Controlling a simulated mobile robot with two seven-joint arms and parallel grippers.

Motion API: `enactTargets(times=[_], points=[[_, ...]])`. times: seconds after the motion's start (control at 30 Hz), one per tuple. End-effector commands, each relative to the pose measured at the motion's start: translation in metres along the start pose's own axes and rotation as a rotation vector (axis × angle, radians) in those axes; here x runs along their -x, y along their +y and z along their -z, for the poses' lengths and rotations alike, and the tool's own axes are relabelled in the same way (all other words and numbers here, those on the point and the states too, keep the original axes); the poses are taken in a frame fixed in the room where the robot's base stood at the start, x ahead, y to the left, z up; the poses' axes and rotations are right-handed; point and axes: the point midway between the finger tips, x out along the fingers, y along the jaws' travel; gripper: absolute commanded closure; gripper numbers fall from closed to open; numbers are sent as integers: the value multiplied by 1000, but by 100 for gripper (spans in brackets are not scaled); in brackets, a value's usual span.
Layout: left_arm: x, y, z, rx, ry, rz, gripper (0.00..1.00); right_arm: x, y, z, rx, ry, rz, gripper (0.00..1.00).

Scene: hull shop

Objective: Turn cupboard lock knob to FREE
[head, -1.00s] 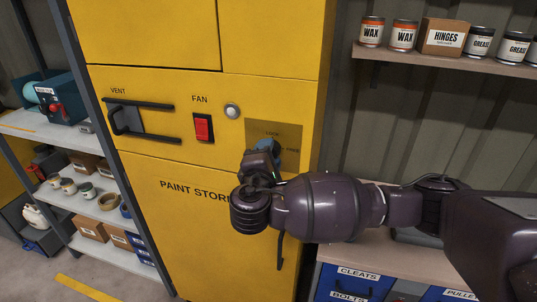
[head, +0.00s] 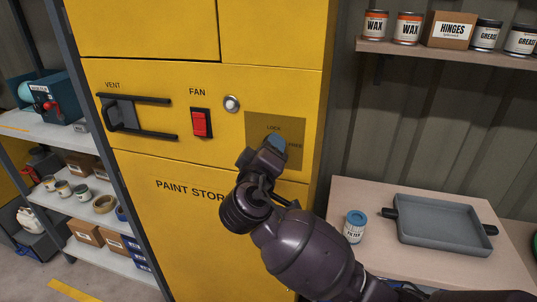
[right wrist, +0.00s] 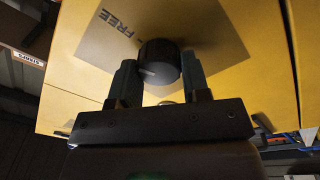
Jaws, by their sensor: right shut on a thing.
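The lock knob (right wrist: 158,60) is a round black knob on a brownish plate (head: 259,125) on the yellow cupboard (head: 200,235). The plate reads LOCK at the top and FREE at its right side in the head view. My right gripper (head: 275,143) is at the plate, and its hand hides the knob there. In the right wrist view its two dark teal fingers stand on either side of the knob, shut on it. I cannot tell which mark the knob points to. My left gripper is not in view.
Left of the plate are a round silver button (head: 232,104), a red FAN switch (head: 200,123) and a black VENT handle (head: 125,114). A bench at right holds a FILTER can (head: 355,226) and a grey tray (head: 445,227). Stocked shelves (head: 35,125) stand at left.

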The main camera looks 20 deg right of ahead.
Motion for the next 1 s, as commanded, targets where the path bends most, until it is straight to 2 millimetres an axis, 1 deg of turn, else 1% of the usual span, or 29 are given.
enactTargets(times=[0.03, 0.27, 0.5, 0.6, 1.0], points=[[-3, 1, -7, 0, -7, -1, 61, 1, -6, -3, -40, -8, 4, 81], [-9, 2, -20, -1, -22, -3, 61, 1, -5, -2, -208, -16, -9, 81], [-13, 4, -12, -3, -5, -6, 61, 1, -3, -1, -320, -19, -20, 81], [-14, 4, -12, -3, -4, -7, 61, 1, -2, -1, -346, -21, -22, 81], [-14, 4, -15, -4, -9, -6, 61, 0, -1, 0, -374, -19, -25, 81]])
